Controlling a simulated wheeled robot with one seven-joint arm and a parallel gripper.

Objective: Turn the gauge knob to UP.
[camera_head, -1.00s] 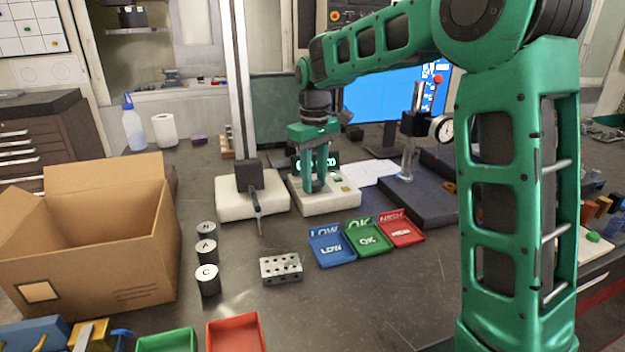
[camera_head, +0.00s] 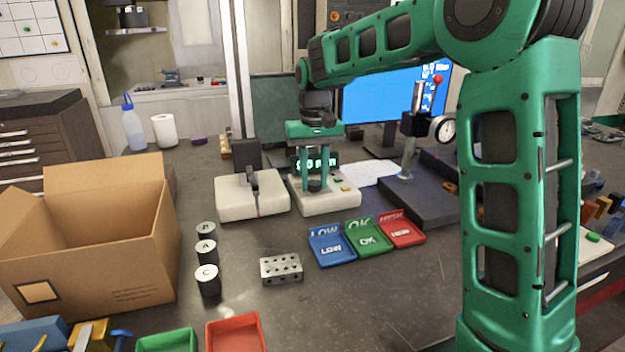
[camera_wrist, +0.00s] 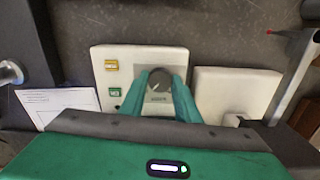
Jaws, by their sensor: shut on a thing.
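The gauge's control box is a white block (camera_head: 349,202) with a lit green display (camera_head: 328,164) behind my gripper, its digits partly hidden. The round dark grey knob (camera_wrist: 160,78) on its top shows between my fingers in the wrist view. My gripper (camera_head: 314,187) points down and is shut on the knob, one finger on each side. A pale mark shows on the knob's face, but I cannot read its setting. To the left, the gauge's white stand (camera_head: 228,200) carries a tall column and a dark carriage (camera_head: 247,155) with a thin probe (camera_head: 256,195).
Blue, green and red trays (camera_head: 331,258) marked LOW, OK and HIGH lie in front. A holed metal block (camera_head: 281,269) and several lettered cylinders (camera_head: 207,275) stand to the left, near an open cardboard box (camera_head: 90,255). A dial-indicator stand (camera_head: 405,150) is right of my gripper.

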